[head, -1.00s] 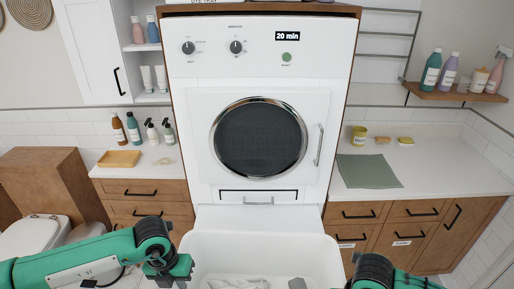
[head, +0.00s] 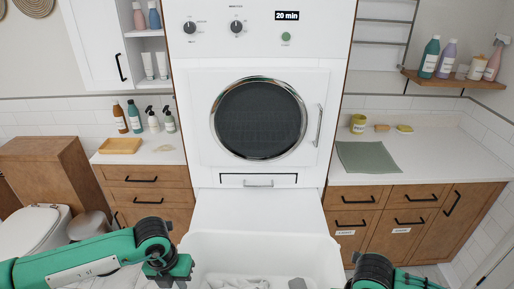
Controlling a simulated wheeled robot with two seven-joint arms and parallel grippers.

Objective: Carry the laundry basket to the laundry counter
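The white laundry basket (head: 325,256) is at the bottom centre of the head view, with white and grey laundry (head: 235,283) inside. My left gripper (head: 178,274) is at the basket's left rim, pointing down. My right gripper (head: 352,284) is at its right side, mostly cut off by the frame's lower edge. The fingers of both are hidden or out of frame, so their grip cannot be told. White counters stand left (head: 165,156) and right (head: 440,146) of the dryer; the frames do not show which is the laundry counter.
A white dryer (head: 258,175) with a round door stands straight ahead, a white surface below it. The right counter holds a green cloth (head: 367,157), a yellow tin (head: 358,123) and soaps. The left counter holds bottles (head: 134,116) and a yellow tray (head: 120,145). A toilet (head: 35,230) is at left.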

